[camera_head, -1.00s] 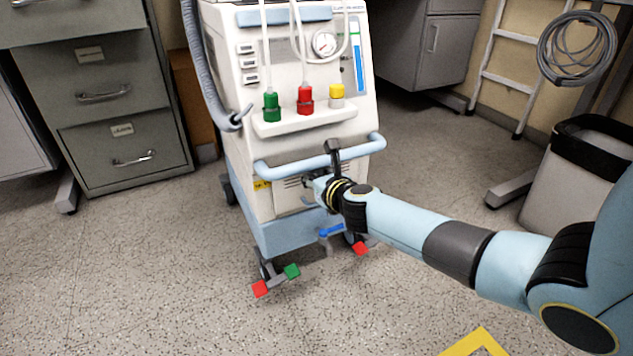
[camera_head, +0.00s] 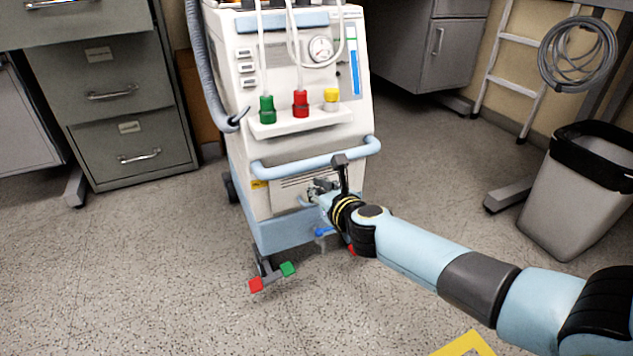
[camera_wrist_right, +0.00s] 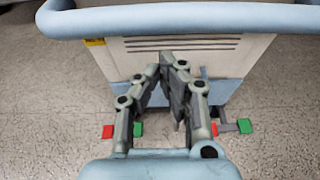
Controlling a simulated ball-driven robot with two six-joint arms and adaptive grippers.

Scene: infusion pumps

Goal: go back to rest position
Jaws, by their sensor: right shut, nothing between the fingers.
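My right gripper (camera_wrist_right: 169,68) is shut and empty in the right wrist view, its two fingers meeting at the tips. In the head view the right gripper (camera_head: 313,193) is small and sits in front of the lower panel of the white and blue medical machine (camera_head: 290,195). It is below the machine's light blue handle bar (camera_head: 315,157); I cannot tell the exact gap to the panel. The handle bar crosses the top of the right wrist view (camera_wrist_right: 180,17). My left gripper is not in view.
The machine's red and green pedals (camera_head: 272,277) stick out near the floor. Grey drawer cabinets (camera_head: 125,110) stand at the left. A grey waste bin (camera_head: 575,190) and a ladder (camera_head: 515,70) are at the right. The floor in front is open, with a yellow marking (camera_head: 465,345).

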